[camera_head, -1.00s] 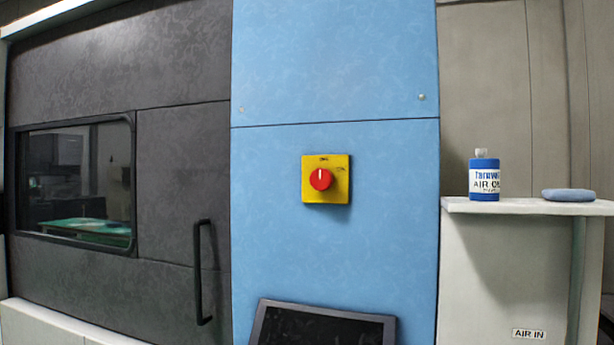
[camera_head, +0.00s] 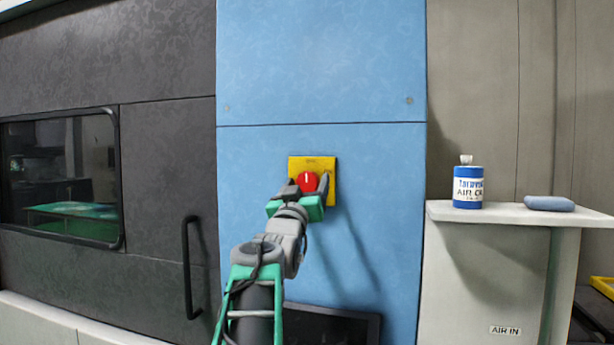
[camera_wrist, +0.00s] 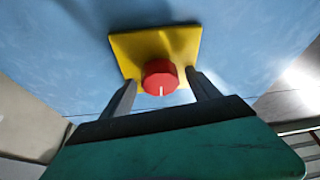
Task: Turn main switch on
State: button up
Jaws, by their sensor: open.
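The main switch is a red round knob (camera_head: 307,181) on a yellow square plate (camera_head: 328,166), fixed to the blue machine panel. The knob's white mark points up in the head view. My gripper (camera_head: 306,189) is in front of the plate, with its green body just below the knob. In the wrist view the red knob (camera_wrist: 160,77) lies between the two grey fingers of my gripper (camera_wrist: 160,92), one on each side and apart from it. The yellow plate (camera_wrist: 184,42) shows behind them. The gripper is open. In the head view it hides the plate's lower part.
A dark screen (camera_head: 345,325) is below, partly hidden by my arm. A black door handle (camera_head: 190,268) is left on the grey door. A blue and white bottle (camera_head: 467,186) and a blue-grey block (camera_head: 549,203) sit on a shelf (camera_head: 500,214) at right.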

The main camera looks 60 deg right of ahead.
jog(key=shift+d+r, duration=0.1)
jog(key=shift+d, duration=0.1)
jog(key=shift+c, duration=0.4)
jog(key=c, duration=1.3)
